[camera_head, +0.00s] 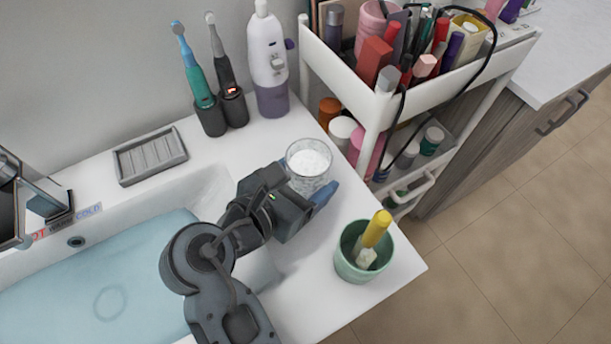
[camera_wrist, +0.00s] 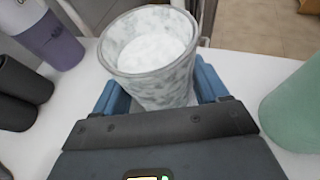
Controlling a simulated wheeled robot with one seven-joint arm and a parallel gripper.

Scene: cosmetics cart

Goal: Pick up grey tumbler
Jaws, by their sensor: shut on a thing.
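The grey tumbler (camera_head: 309,163) is a clear-grey, mottled cup with white contents, upright on the white counter in the head view. It also shows in the wrist view (camera_wrist: 152,60), between the two blue fingers. My gripper (camera_head: 310,188) reaches it from the front left, with one blue fingertip showing at its right side. In the wrist view my gripper (camera_wrist: 165,88) has a finger on each side of the tumbler and is shut on it. The tumbler's lower part is partly hidden by the gripper. I cannot tell whether its base touches the counter.
A green cup (camera_head: 364,251) with a yellow-handled brush stands right of my gripper. Two electric toothbrushes (camera_head: 217,95) and a white-purple bottle (camera_head: 267,62) stand behind. A cart (camera_head: 430,95) full of cosmetics is at the back right. A water-filled basin (camera_head: 100,290) lies left.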

